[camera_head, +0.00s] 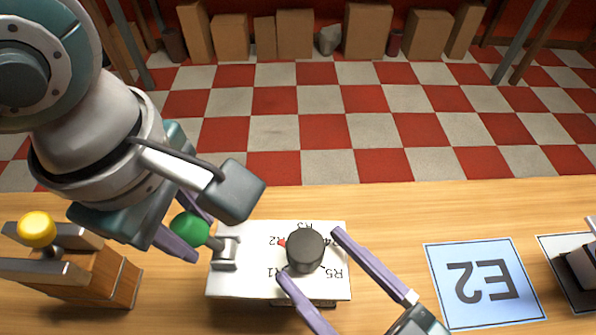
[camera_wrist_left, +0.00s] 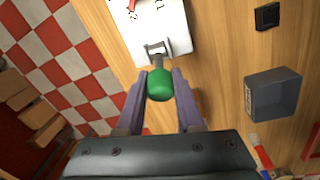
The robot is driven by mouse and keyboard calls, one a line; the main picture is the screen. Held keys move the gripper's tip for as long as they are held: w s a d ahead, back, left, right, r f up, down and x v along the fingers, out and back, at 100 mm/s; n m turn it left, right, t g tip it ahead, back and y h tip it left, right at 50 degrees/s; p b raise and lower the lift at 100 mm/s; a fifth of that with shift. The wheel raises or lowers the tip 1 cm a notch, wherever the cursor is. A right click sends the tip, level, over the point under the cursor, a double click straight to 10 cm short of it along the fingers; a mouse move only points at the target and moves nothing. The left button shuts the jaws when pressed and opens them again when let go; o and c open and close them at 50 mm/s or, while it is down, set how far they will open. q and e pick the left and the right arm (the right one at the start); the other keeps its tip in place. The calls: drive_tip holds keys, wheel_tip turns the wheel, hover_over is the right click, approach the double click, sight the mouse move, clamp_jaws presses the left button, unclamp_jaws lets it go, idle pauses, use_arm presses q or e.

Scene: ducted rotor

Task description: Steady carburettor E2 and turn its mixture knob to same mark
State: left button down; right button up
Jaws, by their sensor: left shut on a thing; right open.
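The carburettor is a white plate (camera_head: 235,285) on the wooden bench, printed with R marks including R1, R2, R3 and R5. Its black round mixture knob (camera_head: 305,250) stands on the plate, with a red pointer (camera_head: 282,243) at its left side near R2. A green ball handle (camera_head: 190,228) sticks out from a metal bracket at the plate's left edge. My left gripper (camera_head: 203,240) is shut on the green ball, which also shows between the fingers in the left wrist view (camera_wrist_left: 160,85). My right gripper (camera_head: 310,253) is open, its fingers on either side of the black knob; contact is unclear.
A blue card marked E2 (camera_head: 485,283) lies right of the plate. Another card with a dark object (camera_head: 580,275) is at the right edge. A wooden block (camera_head: 105,275) with a yellow knob (camera_head: 36,229) stands at left. The left wrist view shows a grey box (camera_wrist_left: 272,95).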

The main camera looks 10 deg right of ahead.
sight(318, 263)
drive_tip(key=shift+x, duration=1.7)
drive_tip(key=shift+c, duration=0.2)
clamp_jaws()
